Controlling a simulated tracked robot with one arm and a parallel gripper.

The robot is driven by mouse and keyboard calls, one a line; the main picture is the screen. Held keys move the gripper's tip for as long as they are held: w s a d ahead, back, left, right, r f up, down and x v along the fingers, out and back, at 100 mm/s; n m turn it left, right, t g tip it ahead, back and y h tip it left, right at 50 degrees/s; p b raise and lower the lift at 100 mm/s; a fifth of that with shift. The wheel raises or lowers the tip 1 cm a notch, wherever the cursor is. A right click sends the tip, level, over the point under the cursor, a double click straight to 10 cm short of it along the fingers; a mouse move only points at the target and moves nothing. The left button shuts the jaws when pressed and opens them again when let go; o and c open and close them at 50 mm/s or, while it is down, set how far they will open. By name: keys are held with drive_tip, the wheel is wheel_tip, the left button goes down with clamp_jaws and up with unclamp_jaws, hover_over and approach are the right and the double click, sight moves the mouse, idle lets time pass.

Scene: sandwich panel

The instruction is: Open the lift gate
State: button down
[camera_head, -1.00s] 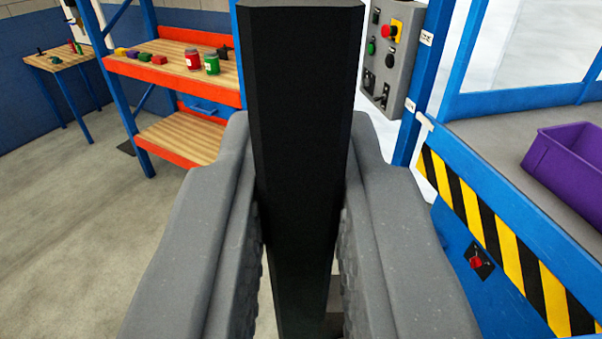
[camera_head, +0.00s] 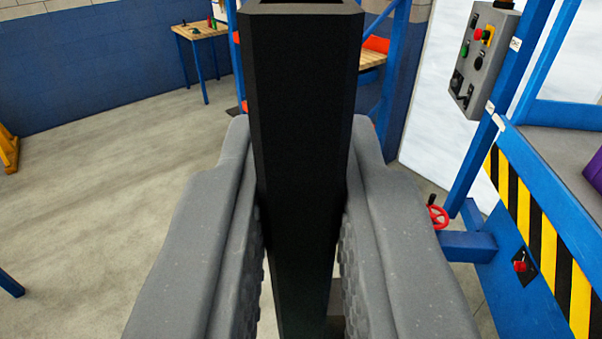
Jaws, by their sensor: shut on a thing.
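My gripper (camera_head: 303,140) has its two grey fingers shut on an upright black bar (camera_head: 300,70). The bar runs through the middle of the view, and its square top end shows at the top edge. I cannot tell whether it is the lift gate's handle, because what it is fixed to is hidden. The blue lift (camera_head: 530,185) stands at the right, with a yellow-and-black striped edge (camera_head: 545,245). No separate gate panel can be made out in this view.
A grey control box (camera_head: 484,60) hangs on a blue post. A red handwheel (camera_head: 438,217) sits low beside the lift. A small wooden table (camera_head: 205,30) stands at the far back. Grey floor (camera_head: 120,200) on the left is largely clear.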

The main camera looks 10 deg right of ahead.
drive_tip(key=shift+s+r, duration=0.1)
drive_tip(key=shift+r, duration=0.1)
drive_tip(key=c, duration=1.6)
unclamp_jaws()
drive_tip(key=shift+o, duration=1)
drive_tip(key=shift+f, duration=0.1)
drive_tip(key=s+a+p, duration=0.2)
drive_tip(key=s, duration=1.1)
drive_tip(key=shift+s+a, duration=0.25)
drive_tip(key=shift+s, duration=0.1)
